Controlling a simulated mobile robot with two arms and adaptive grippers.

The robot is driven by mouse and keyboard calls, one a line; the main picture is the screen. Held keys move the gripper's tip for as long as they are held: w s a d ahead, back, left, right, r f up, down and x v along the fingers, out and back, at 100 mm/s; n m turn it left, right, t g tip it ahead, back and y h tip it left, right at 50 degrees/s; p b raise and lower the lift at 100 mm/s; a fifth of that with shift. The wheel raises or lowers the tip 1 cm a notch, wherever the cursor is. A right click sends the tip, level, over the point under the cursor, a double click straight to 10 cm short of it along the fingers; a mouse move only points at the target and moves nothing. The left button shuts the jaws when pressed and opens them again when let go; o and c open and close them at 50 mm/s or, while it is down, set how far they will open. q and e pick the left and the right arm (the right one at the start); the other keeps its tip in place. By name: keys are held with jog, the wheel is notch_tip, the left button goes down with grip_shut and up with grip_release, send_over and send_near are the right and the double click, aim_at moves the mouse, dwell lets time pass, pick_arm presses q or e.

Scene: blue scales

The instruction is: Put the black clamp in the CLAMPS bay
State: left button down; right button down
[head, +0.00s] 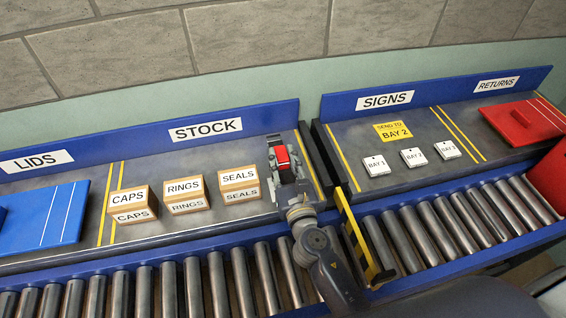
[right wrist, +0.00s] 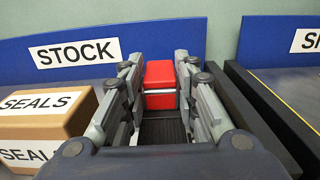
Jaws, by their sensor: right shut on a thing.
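My right gripper (head: 284,163) is over the right end of the STOCK bay, with its fingers shut on a small red block (head: 282,155). In the right wrist view, the red block (right wrist: 159,73) sits between the fingertips of the gripper (right wrist: 160,85) and has a pale band across it. Whether it touches the surface below I cannot tell. I see no black clamp and no bay marked CLAMPS in either view. My left gripper is not in view.
CAPS (head: 130,202), RINGS (head: 184,193) and SEALS (head: 239,183) boxes stand left of my gripper. SIGNS holds white bay tags (head: 413,157); RETURNS has a red lid (head: 521,120). Rollers (head: 195,285) run along the front.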

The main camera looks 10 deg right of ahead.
jog(key=shift+r, duration=0.1)
jog(key=shift+f, duration=0.2)
jog(key=c, duration=1.2)
grip_release()
jog(key=shift+c, duration=0.2)
